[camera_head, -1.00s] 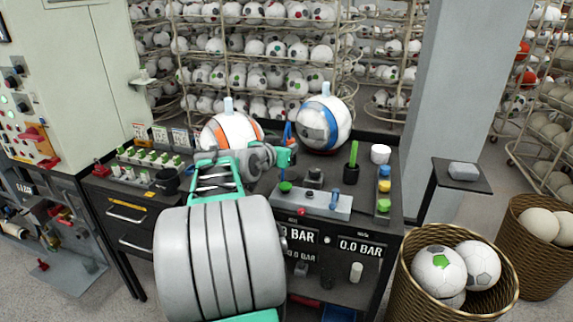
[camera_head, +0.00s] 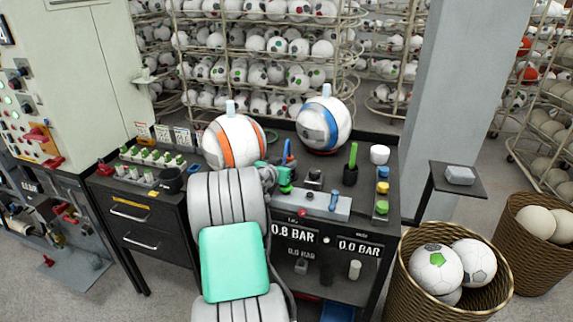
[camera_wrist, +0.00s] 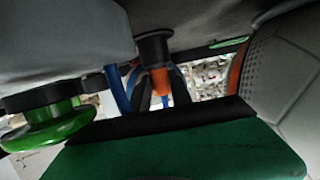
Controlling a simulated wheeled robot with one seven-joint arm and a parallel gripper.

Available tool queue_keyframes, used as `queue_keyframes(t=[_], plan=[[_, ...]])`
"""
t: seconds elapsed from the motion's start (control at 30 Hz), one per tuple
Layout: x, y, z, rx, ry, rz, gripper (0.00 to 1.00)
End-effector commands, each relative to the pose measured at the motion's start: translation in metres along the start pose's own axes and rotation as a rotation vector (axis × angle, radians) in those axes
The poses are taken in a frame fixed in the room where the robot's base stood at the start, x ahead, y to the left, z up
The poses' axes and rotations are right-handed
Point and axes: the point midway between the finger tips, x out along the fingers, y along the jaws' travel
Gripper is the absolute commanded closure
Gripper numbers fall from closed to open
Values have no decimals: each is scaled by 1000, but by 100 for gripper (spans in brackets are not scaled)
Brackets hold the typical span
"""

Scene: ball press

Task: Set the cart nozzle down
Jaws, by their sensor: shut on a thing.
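My gripper (camera_head: 284,178), green and grey, is low over the black cart top, just right of the white-and-orange ball (camera_head: 232,142). It is shut on the cart nozzle, which is mostly hidden by my gripper and arm. A thin blue piece (camera_head: 286,150) stands up beside the gripper; I cannot tell whether it is part of the nozzle. In the wrist view, a blue piece (camera_wrist: 117,88) and a black collar with an orange tip (camera_wrist: 160,80) show beyond a green, black-edged part of my gripper. The exact grip and any contact with the cart are hidden.
A white-and-blue ball (camera_head: 324,124) sits at the cart's back. A grey control box (camera_head: 322,204) with knobs is close right of my gripper. A black cup with a green stick (camera_head: 351,170) and coloured pots (camera_head: 382,188) stand further right. A ball basket (camera_head: 455,285) stands at front right.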

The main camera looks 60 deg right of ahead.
Motion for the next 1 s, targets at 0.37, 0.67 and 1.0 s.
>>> queue_keyframes(t=[0.37, 0.67, 1.0], plan=[[0, 0, 2, 0, -1, 0, 53], [-1, 0, -3, 0, 0, 0, 53], [-76, -2, 0, 0, 3, -5, 53]])
